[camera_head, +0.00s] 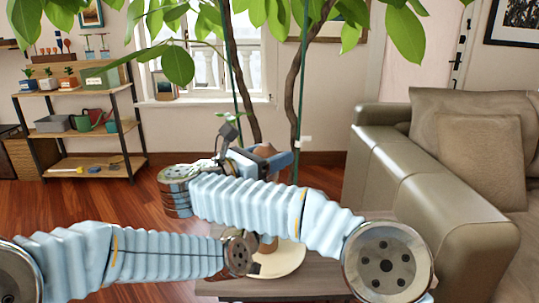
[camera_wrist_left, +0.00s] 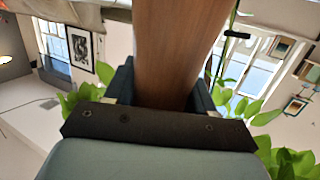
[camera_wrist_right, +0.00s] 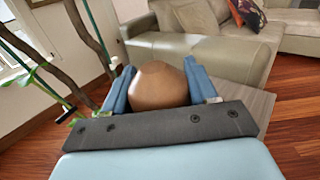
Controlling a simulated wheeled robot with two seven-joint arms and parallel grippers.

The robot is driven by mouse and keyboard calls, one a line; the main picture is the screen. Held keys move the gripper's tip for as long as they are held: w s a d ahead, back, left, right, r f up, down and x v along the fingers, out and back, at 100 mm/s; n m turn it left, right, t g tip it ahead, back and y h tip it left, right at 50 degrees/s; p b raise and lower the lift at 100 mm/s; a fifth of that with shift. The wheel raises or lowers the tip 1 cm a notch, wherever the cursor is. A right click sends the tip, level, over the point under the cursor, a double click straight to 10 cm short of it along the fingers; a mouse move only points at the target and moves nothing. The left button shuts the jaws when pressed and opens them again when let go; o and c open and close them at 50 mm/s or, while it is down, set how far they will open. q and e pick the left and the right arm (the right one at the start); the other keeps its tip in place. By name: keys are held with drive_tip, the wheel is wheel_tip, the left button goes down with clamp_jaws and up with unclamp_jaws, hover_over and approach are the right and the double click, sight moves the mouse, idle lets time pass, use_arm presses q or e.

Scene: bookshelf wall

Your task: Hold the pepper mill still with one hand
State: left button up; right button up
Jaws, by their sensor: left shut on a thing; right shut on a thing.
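The pepper mill is brown wood; in the head view its top (camera_head: 266,151) shows between my right gripper's fingers (camera_head: 272,160), and most of its body is hidden behind my arms. In the right wrist view the rounded mill top (camera_wrist_right: 158,72) sits between the blue fingers of my right gripper (camera_wrist_right: 158,92), which is shut on it. In the left wrist view the mill's smooth shaft (camera_wrist_left: 182,40) runs between the fingers of my left gripper (camera_wrist_left: 165,90), which is shut on it. My left gripper is hidden in the head view behind my arms.
A round cream board (camera_head: 280,263) lies on a grey wooden table (camera_head: 330,268) below the mill. A leather sofa (camera_head: 420,190) stands close at the right. A leafy plant (camera_head: 240,75) hangs over the back. A shelf (camera_head: 95,165) stands far left.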

drive_tip(key=m+g+h, duration=0.1)
drive_tip(key=g, duration=0.1)
drive_tip(key=m+g+h, duration=0.1)
drive_tip(key=m+g, duration=0.1)
drive_tip(key=m+g+h, duration=0.1)
drive_tip(key=g, duration=0.1)
drive_tip(key=shift+s+d+f+h, duration=0.2)
drive_tip(key=shift+d+f+h, duration=0.1)
drive_tip(key=shift+m, duration=0.4)
drive_tip(key=shift+s+a+r+g, duration=0.1)
drive_tip(key=shift+s+g, duration=0.05)
drive_tip(key=shift+g, duration=0.35)
drive_tip(key=o, duration=1)
drive_tip(key=shift+r, duration=0.1)
